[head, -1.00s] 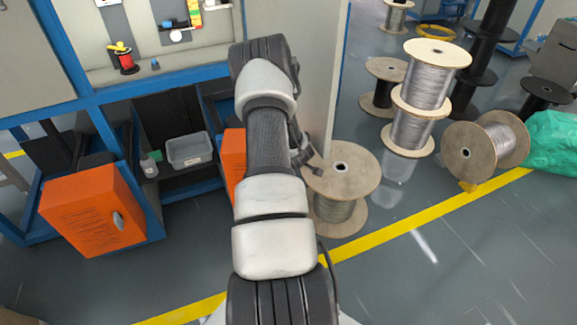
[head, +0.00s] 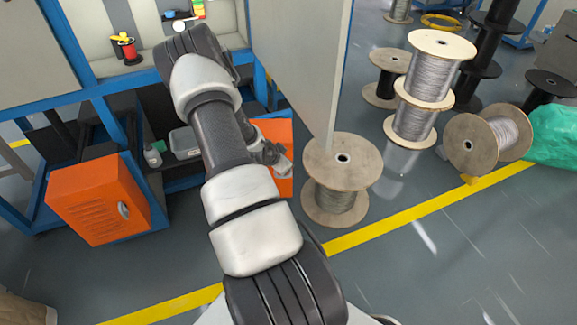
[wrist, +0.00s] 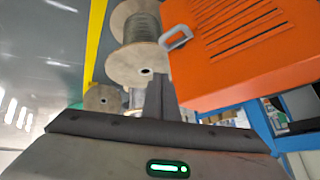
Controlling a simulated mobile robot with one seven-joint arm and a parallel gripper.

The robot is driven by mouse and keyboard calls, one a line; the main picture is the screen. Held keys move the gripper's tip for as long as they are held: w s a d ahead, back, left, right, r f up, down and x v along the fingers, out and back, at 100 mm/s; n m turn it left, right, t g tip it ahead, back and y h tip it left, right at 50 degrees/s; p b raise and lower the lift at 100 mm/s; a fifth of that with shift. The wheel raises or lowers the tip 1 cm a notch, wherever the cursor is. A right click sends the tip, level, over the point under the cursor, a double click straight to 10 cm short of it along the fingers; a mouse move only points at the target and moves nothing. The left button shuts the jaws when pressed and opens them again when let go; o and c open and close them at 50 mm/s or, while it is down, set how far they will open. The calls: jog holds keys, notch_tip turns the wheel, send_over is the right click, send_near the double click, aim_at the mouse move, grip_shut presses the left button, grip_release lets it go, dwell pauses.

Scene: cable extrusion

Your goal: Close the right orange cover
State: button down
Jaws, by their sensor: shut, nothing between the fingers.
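The right orange cover (head: 283,134) stands at the right end of the blue-framed bench, partly hidden behind my arm. In the wrist view it fills the upper right as a slotted orange panel (wrist: 245,65) with a grey handle (wrist: 177,38) at its left edge. My gripper (head: 280,162) overlaps the cover's face in the head view. In the wrist view its dark fingers (wrist: 160,97) are together and empty, below the handle and left of the panel's lower edge. I cannot tell whether they touch the cover. The cover's exact angle is unclear.
A grey bin (head: 184,142) and a bottle (head: 152,156) sit on the shelf between. A wooden cable spool (head: 340,175) stands close right of my gripper. Floor in front is clear.

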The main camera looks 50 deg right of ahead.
jog(key=w+d+f+m+g+b, duration=0.1)
jog(key=w+d+f+m+b, duration=0.1)
jog(key=d+f+m, duration=0.3)
jog(key=shift+w+d+f+m, duration=0.4)
jog(key=shift+f+m, duration=0.5)
jog(key=shift+f, duration=1.25)
jog(key=shift+w+a, duration=0.1)
